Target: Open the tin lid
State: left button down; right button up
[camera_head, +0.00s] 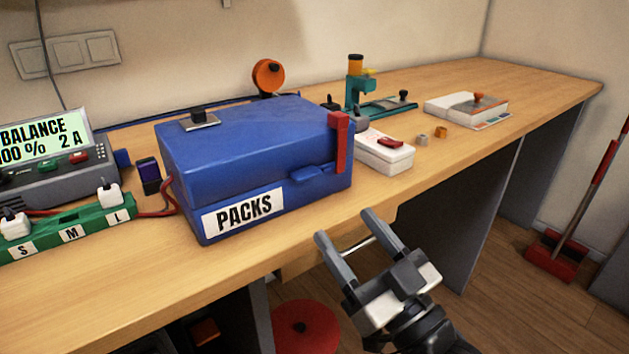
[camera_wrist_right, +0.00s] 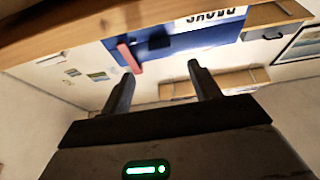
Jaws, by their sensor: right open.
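The tin is a blue box (camera_head: 262,193) with a white PACKS label (camera_head: 243,208), standing on the bench. Its blue lid (camera_head: 255,130) is shut, with a small black knob on a plate at its top left. A red upright tab (camera_head: 341,143) is at its right front corner, beside a blue catch on the front (camera_head: 310,174). The tin (camera_wrist_right: 190,40) and red tab (camera_wrist_right: 129,57) also show in the right wrist view. My right gripper (camera_head: 347,225) is open and empty, in front of and below the tin's right front corner, apart from it. My left gripper is out of view.
A green S-M-L strip (camera_head: 70,228) and a grey balance charger (camera_head: 60,172) stand left of the tin. A white box (camera_head: 384,153), a teal press (camera_head: 358,92) and a book-like stack (camera_head: 466,108) are to its right. The bench front edge is near my right gripper.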

jog(key=x, duration=0.9)
jog(key=shift+w+a, duration=0.2)
jog(key=shift+w, duration=0.05)
